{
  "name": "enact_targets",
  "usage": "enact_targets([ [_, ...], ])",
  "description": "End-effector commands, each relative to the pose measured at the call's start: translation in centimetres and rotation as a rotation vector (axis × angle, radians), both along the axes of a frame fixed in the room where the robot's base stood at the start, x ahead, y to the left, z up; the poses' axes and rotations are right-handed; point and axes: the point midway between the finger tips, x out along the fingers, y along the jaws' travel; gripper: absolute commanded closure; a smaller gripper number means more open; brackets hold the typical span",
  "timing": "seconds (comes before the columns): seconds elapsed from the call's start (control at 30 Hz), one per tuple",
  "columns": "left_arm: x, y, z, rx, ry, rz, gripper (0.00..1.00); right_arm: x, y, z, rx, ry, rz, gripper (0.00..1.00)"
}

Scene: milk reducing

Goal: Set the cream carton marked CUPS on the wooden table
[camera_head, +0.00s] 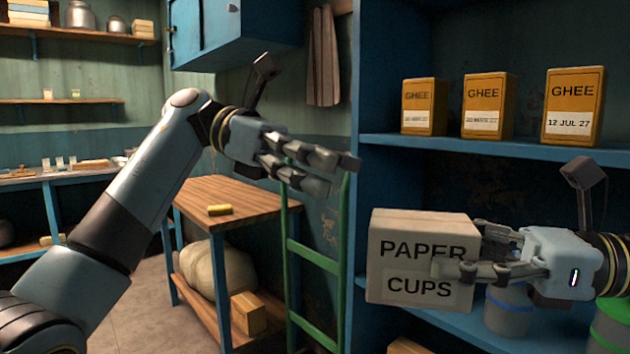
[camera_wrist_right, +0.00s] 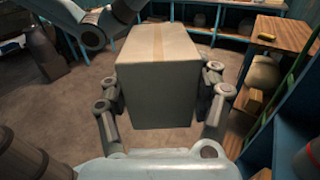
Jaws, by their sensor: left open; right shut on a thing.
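The cream carton (camera_head: 415,250) is marked PAPER CUPS and is held in the air in front of the blue shelf. My right gripper (camera_head: 455,250) is shut on it from the right, with fingers on its near and far sides. The right wrist view shows the carton (camera_wrist_right: 160,75) upright between the fingers, with tape along its top. My left gripper (camera_head: 335,175) is open and empty, beside the right end of the wooden table (camera_head: 245,192), higher than its top. The table stands at the middle left, away from the carton.
A yellow block (camera_head: 220,210) lies on the tabletop, which is otherwise clear where visible. A green ladder-like frame (camera_head: 315,255) stands between table and shelf. Several ghee boxes (camera_head: 488,105) stand on the blue shelf (camera_head: 490,148). A sack (camera_head: 215,268) and a small box (camera_head: 248,313) sit below the tabletop.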

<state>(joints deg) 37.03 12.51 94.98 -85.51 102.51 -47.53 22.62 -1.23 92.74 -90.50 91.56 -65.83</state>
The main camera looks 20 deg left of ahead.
Motion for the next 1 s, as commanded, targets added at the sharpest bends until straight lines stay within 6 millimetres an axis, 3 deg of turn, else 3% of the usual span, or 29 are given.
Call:
enact_targets([
  [0.13,-1.2,1.7,-0.3,0.099,-0.054,0.083,0.1,0.0,0.0,0.1,0.001,-0.001,0.0,0.83],
  [0.27,-1.8,2.1,-1.4,0.133,-0.06,0.096,0.1,0.0,0.0,0.0,0.001,-0.001,0.0,0.83],
  [0.8,-1.6,-6.7,-5.0,0.127,-0.055,0.094,0.1,0.0,0.0,0.1,0.001,-0.001,-0.001,0.83],
  [1.0,-1.6,-8.3,-5.8,0.13,-0.055,0.095,0.1,0.0,0.0,0.1,0.001,-0.001,0.0,0.83],
])
